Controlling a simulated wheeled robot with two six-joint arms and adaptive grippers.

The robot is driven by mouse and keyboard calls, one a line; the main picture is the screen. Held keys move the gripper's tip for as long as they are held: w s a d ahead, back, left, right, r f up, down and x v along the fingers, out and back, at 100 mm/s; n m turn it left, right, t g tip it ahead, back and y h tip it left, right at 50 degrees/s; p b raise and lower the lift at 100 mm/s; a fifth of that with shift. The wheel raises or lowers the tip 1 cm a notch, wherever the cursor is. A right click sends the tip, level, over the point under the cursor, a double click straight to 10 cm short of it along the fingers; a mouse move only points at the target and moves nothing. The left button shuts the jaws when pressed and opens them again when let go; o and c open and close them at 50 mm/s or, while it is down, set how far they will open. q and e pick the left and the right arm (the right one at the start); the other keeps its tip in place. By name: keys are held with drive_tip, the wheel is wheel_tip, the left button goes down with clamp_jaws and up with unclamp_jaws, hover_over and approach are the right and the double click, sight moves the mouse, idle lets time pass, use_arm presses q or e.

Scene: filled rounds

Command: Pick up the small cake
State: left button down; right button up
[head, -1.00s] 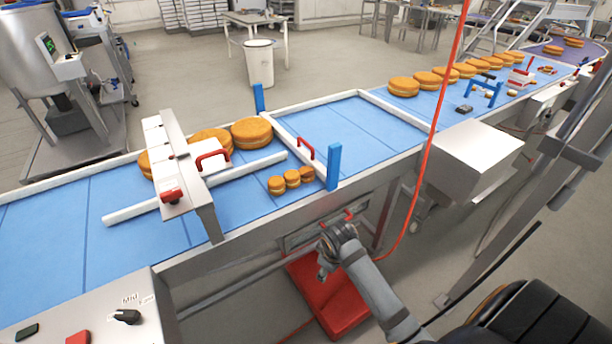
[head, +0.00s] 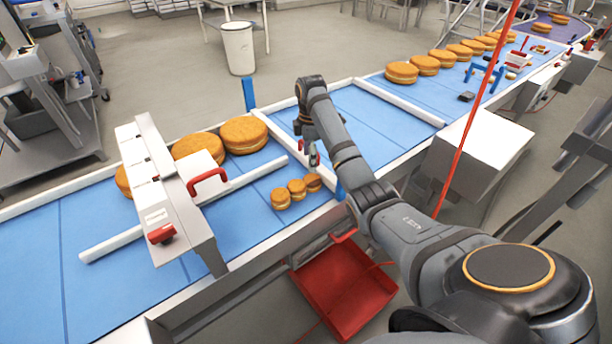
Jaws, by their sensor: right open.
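Three small round golden cakes stand in a slanting row on the blue belt near its front edge: a left one (head: 281,198), a middle one (head: 297,189) and a right one (head: 313,182). Each looks like two layers with a pale filling. My right gripper (head: 312,156) hangs over the belt just behind and above the right small cake, apart from the cakes as far as I can tell. It is open and empty. My left gripper is not in view.
Large cakes (head: 243,135) stand behind a white guide rail (head: 190,205). A white bridge with red handles (head: 165,190) crosses the belt at left. A blue post (head: 340,190) stands right of the small cakes. A red bin (head: 345,290) sits below; a red cable (head: 470,130) hangs at right.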

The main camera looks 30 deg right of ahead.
sight(311, 179)
drive_tip(key=shift+s+f, duration=0.45)
drive_tip(key=shift+s, duration=0.35)
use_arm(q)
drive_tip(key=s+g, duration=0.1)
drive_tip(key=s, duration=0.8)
use_arm(e)
wheel_tip(311, 179, down, 2)
drive_tip(key=shift+f+p, duration=0.25)
drive_tip(key=shift+p, duration=0.15)
drive_tip(key=shift+w+f, duration=0.55)
drive_tip(key=shift+f, duration=0.15)
drive_tip(key=shift+s+d+f+p, duration=0.1)
drive_tip(key=shift+s+f+p, duration=0.05)
drive_tip(key=shift+f+p, duration=0.65)
drive_tip(key=shift+f, duration=1.65)
drive_tip(key=c, duration=0.4)
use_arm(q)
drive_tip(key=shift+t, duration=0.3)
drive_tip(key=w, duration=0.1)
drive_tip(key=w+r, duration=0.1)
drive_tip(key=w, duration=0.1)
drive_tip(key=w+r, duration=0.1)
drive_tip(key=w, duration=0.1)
use_arm(e)
drive_tip(key=shift+r, duration=0.1)
